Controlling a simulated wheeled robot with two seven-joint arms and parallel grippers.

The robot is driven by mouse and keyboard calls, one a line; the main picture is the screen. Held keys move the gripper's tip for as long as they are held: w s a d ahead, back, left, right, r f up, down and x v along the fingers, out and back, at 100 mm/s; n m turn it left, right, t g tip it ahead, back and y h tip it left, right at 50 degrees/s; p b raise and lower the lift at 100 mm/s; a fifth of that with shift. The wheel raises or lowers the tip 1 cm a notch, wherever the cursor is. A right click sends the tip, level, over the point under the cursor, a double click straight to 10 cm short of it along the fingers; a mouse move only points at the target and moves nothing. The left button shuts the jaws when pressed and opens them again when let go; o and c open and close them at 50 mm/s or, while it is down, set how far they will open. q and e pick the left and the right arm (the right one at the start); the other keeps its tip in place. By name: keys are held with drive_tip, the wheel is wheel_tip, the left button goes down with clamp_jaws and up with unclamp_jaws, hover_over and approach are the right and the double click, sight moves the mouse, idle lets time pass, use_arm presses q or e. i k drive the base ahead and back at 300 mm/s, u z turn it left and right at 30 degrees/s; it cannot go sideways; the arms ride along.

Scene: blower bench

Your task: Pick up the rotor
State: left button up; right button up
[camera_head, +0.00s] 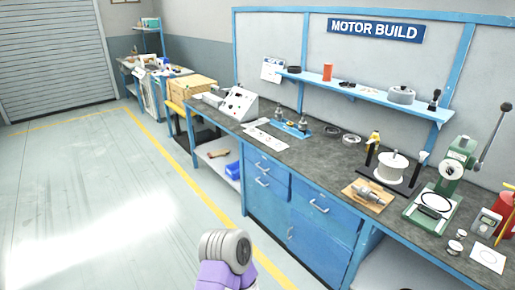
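A grey metal part with a shaft, which looks like the rotor (367,193), lies on a small wooden board (353,186) near the front edge of the workbench (330,165). It is small in the view, so its details are hard to tell. No gripper fingers show. A grey rounded joint with purple parts, apparently a link of one of my arms, shows at the bottom, over the floor and well apart from the bench.
Behind the board stands a white cylinder (392,166) on a black base with posts. To the right stand a green lever press (452,165) and a small scale (486,222). The floor (90,200) at left is clear.

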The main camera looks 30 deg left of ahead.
sight(364, 192)
drive_tip(key=u, duration=1.45)
drive_tip(key=i, duration=0.9)
drive_tip(key=z, duration=0.6)
drive_tip(key=i, duration=0.55)
drive_tip(key=z, duration=0.5)
